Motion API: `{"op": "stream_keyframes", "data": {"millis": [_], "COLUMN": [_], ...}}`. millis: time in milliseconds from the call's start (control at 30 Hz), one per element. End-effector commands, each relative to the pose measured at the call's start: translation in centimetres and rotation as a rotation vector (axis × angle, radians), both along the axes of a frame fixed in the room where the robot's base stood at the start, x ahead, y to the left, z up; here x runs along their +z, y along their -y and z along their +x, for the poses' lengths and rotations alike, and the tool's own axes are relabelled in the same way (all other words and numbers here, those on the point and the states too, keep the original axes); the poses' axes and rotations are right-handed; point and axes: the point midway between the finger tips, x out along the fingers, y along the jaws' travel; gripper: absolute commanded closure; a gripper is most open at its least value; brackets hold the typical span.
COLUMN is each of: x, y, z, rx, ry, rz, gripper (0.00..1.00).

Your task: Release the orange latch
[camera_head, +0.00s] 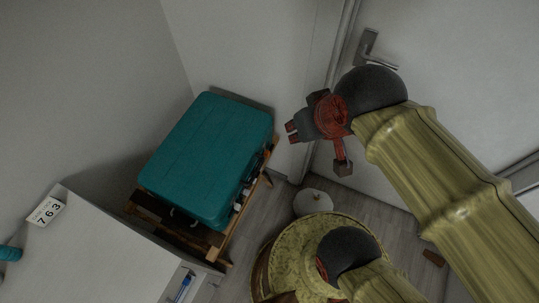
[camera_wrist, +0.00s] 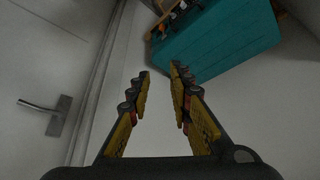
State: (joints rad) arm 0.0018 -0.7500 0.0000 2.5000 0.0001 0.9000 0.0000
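A teal suitcase (camera_head: 205,155) lies on a wooden stand (camera_head: 205,242) in the head view. Small dark and pale fittings (camera_head: 247,190) run along its right side; I cannot tell an orange latch among them. In the wrist view the suitcase (camera_wrist: 222,38) shows at the upper right, with small orange-brown parts (camera_wrist: 183,7) at its top edge, too small and dark to identify. My gripper (camera_head: 290,132) is in the air to the right of the suitcase, apart from it. In the wrist view its two fingers (camera_wrist: 160,71) are parted with nothing between them.
A door with a metal handle (camera_head: 369,47) stands behind my arm. A white cabinet (camera_head: 95,255) at the lower left bears a number card (camera_head: 45,211), a blue item (camera_head: 184,287) and a teal object (camera_head: 9,253). A white rounded object (camera_head: 313,202) is near the floor.

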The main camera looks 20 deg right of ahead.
Motion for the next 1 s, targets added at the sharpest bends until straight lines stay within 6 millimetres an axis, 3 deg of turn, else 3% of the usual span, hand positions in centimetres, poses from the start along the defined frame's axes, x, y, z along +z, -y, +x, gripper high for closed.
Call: {"op": "stream_keyframes", "data": {"millis": [167, 333, 700, 1000], "x": [-0.8, -4.1, -10.9, -16.4], "y": [1.4, 3.3, 7.1, 8.9], "z": [0.3, 0.7, 2.0, 2.4], "rx": [-0.051, -0.12, -0.276, -0.423], "ry": [-0.038, -0.163, -0.428, -0.631], "rz": [0.001, 0.01, 0.089, 0.223], "gripper": [0.91, 1.0, 1.0, 1.0]}}
